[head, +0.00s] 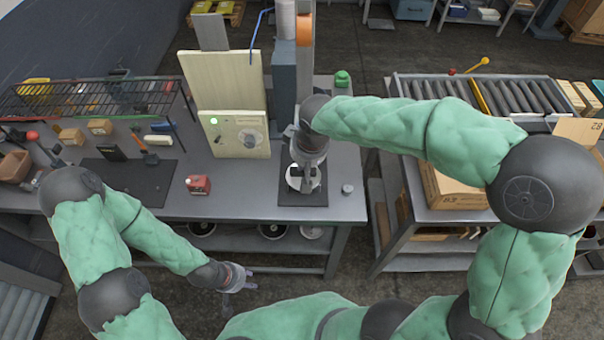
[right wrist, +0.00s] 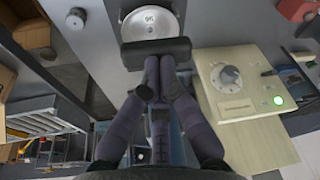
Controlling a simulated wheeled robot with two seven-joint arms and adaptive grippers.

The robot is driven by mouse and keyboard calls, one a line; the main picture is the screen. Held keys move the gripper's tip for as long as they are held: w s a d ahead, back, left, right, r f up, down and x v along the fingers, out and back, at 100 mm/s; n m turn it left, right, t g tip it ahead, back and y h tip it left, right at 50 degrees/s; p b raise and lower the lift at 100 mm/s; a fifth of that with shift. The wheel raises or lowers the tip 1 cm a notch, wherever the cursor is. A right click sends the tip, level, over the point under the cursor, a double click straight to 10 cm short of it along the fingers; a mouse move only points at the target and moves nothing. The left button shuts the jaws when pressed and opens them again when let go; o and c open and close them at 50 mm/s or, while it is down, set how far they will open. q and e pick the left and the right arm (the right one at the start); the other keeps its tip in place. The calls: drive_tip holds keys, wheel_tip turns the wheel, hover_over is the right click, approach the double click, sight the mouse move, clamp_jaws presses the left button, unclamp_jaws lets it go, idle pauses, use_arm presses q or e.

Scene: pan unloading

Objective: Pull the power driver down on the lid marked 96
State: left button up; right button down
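The pale round lid (right wrist: 150,22) marked 96 lies flat on a dark pad in the right wrist view. It shows in the head view (head: 303,183), partly covered by my right gripper (head: 308,165). The power driver stands on a blue-grey column (head: 284,80), and my right arm hides part of it. In the right wrist view, my right gripper's fingers (right wrist: 159,60) are together, their tips at a dark crossbar (right wrist: 155,53) beside the lid. I cannot tell whether they grip it. My left gripper (head: 243,283) is open and empty, low in front of the bench.
A cream panel (head: 238,134) with a dial and green light stands left of the column. A red device (head: 198,185) and a small grey knob (head: 347,189) rest on the bench (head: 240,200). A wire rack (head: 90,97) is at left. A roller conveyor (head: 490,95) and cardboard box (head: 450,188) are at right.

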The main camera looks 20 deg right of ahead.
wheel_tip(320, 180, up, 20)
drive_tip(key=p, duration=1.4)
drive_tip(key=shift+r, duration=0.2)
idle(1.0)
drive_tip(key=shift+f, duration=0.1)
idle(0.5)
